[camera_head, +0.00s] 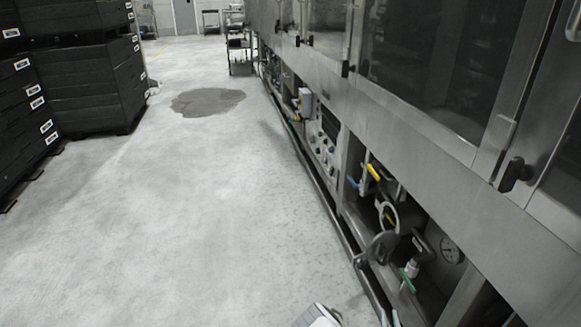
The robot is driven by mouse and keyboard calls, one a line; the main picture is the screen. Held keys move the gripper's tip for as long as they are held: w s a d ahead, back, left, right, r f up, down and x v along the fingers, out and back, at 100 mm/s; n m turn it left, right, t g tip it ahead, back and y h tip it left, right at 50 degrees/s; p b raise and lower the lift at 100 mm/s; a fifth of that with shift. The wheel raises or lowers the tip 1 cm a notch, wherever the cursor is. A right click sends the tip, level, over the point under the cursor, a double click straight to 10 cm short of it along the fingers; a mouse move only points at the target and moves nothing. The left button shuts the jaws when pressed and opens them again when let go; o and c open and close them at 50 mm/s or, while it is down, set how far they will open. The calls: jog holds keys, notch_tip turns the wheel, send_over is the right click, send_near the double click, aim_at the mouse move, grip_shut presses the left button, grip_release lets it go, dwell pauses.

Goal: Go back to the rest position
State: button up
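My gripper does not show in the head view. Only a small pale, light-grey part shows at the bottom edge, right of the middle, and I cannot tell what it is. The tunnel washer (420,130) is a long steel machine along the right side. It has dark windows and black latches above and an open lower bay with pipes, a gauge (451,250), a yellow-handled valve (373,172) and a green-handled valve (408,281).
Black stacked crates (85,80) with white labels stand at the left. A dark wet patch (208,102) lies on the pale floor (170,220) ahead. A metal cart (240,50) stands by the machine's far end. The floor between crates and machine is otherwise clear.

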jog(key=w+d+r+m+g+h, duration=0.1)
jog(key=w+d+r+m+h, duration=0.15)
jog(key=r+m+h, duration=0.4)
jog(key=w+d+r+m+g+h, duration=0.1)
jog(key=w+d+r+m+h, duration=0.15)
jog(key=r+h, duration=0.7)
jog(key=s+d+r+m+g+h, duration=0.1)
jog(key=s+d+r+m+g, duration=0.3)
jog(key=r+m+g, duration=0.45)
jog(key=s+d+r+m+g+h, duration=0.1)
jog(key=s+r+m+g, duration=0.4)
jog(key=r+m+g, duration=0.4)
jog(key=s+a+r+m+g+y, duration=0.2)
jog(key=s+a+r+m+y, duration=0.5)
jog(key=s+y, duration=0.4)
jog(key=s+a+r+t+y, duration=0.3)
jog(key=a+r, duration=0.1)
jog(key=a, duration=0.2)
jog(key=s+a+r+m+t+y, duration=0.1)
jog(key=s+a+r+t+y, duration=0.15)
jog(key=a, duration=0.45)
jog(key=s+a+r+t+y, duration=0.3)
jog(key=a+r+t+y, duration=0.1)
jog(key=a, duration=0.2)
notch_tip(320, 180, up, 22)
jog(key=p, duration=2.1)
jog(key=shift+w+f+h+p, duration=0.25)
jog(key=shift+h+p, duration=0.05)
jog(key=shift+h, duration=0.05)
